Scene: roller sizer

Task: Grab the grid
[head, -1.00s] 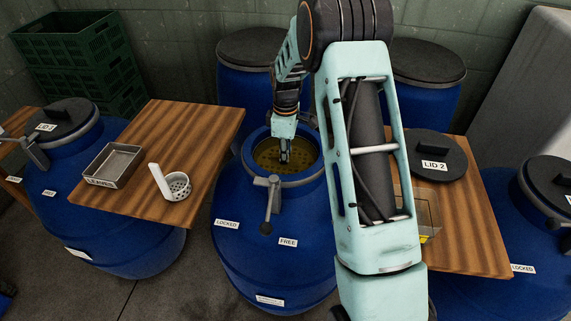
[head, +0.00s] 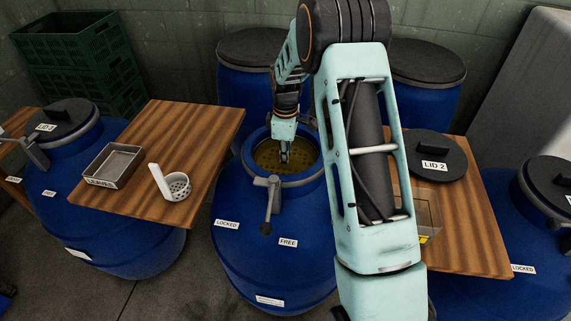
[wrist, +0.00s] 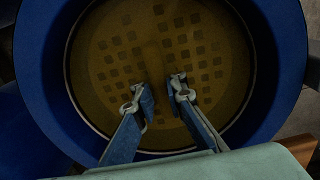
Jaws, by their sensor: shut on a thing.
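The grid is a round, yellow-brown plate with rows of square holes. It lies inside the mouth of the open blue barrel (head: 270,232) in the middle of the head view, where the grid (head: 302,166) shows below the rim. In the wrist view the grid (wrist: 205,45) fills most of the round opening. My gripper (head: 284,158) reaches down into the barrel mouth. In the wrist view my gripper (wrist: 162,90) has its two fingers a little apart near the grid's middle, shut on the grid. The part between the fingertips is dark and hard to make out.
The barrel's rim and clamp lever (head: 270,195) surround my gripper closely. LID 2 (head: 436,150) lies on the right table (head: 480,235). Other lidded barrels stand around.

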